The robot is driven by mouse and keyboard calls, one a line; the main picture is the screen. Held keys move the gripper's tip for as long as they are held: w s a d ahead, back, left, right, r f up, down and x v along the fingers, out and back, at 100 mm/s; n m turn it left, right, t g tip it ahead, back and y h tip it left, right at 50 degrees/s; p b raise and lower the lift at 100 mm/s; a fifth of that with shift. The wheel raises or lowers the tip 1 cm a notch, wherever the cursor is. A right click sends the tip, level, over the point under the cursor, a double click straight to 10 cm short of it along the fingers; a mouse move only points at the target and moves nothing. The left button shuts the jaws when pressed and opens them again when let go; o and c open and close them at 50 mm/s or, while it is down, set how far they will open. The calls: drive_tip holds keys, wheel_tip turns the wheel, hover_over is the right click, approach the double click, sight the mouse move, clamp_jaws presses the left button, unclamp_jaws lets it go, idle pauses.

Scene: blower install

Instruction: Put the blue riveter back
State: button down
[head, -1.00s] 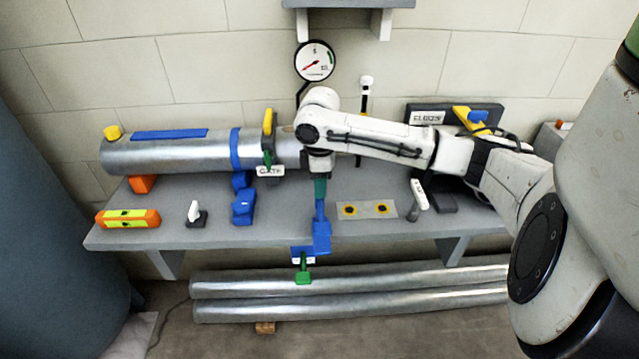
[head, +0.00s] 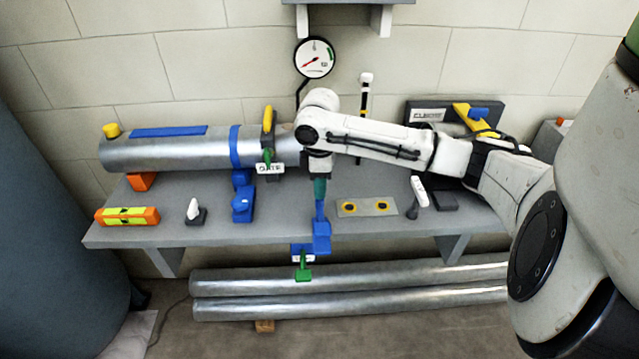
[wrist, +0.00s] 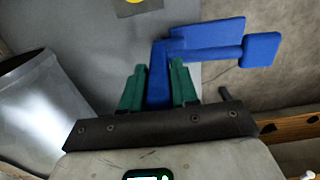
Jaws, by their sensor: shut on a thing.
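My gripper (head: 320,188) has teal-green fingers and points down over the front middle of the grey bench (head: 280,215). It is shut on the blue riveter (head: 321,238), which hangs below the fingers at the bench's front edge. In the wrist view the riveter (wrist: 208,40) shows a narrow handle between the two green fingers (wrist: 158,82), with a wider body and a block reaching right. Its lower end in the head view overlaps a white tag, and I cannot tell whether they touch.
A metal duct (head: 180,153) with a yellow-handled gate (head: 268,120) lies along the back left. Two pipes (head: 400,274) lie below.

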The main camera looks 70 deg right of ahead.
drive_tip(key=c, duration=0.8)
unclamp_jaws()
drive_tip(key=shift+f, duration=0.1)
